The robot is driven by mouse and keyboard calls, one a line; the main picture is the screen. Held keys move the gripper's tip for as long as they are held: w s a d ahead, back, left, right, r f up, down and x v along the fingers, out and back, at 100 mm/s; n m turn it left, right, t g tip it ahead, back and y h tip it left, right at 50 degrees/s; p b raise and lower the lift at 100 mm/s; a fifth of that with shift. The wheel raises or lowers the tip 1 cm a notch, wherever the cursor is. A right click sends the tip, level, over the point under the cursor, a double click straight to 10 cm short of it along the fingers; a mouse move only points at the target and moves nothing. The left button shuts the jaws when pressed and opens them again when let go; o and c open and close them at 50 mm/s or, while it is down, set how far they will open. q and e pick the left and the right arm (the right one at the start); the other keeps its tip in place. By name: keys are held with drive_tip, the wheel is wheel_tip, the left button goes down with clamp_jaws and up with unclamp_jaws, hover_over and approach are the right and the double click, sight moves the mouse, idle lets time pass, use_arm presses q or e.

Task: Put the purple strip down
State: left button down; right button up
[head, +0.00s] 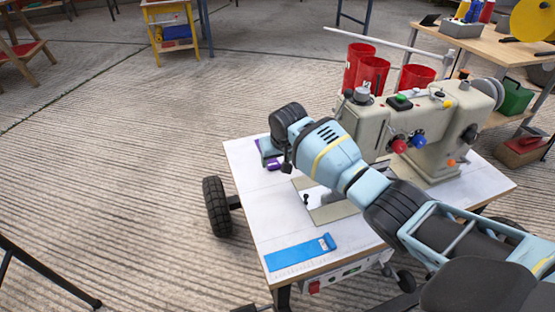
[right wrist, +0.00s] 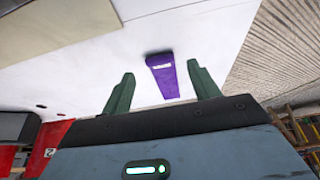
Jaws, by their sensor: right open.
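The purple strip (right wrist: 163,77) lies on the white tabletop, apart from the fingers as far as the right wrist view shows. In the head view only a small part of the strip (head: 273,164) shows beside my right gripper; the arm and gripper hide the rest. My right gripper (right wrist: 160,70) is open and empty, its two green fingers on either side of the strip in the wrist view. In the head view it is over the table's far left part. The white table (head: 250,215) carries a sewing machine (head: 445,130). My left gripper is not in view.
A blue strip (head: 300,254) lies at the table's near edge. Red buckets (head: 372,73) stand behind the machine. A black wheel (head: 216,206) sticks out at the table's left side.

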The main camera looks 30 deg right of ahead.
drive_tip(key=d+p+v, duration=0.1)
drive_tip(key=p+v, duration=0.3)
drive_tip(key=v, duration=0.4)
drive_tip(key=shift+s+a+r, duration=0.15)
drive_tip(key=shift+a+r, duration=0.15)
drive_tip(key=shift+a, duration=0.2)
idle(0.6)
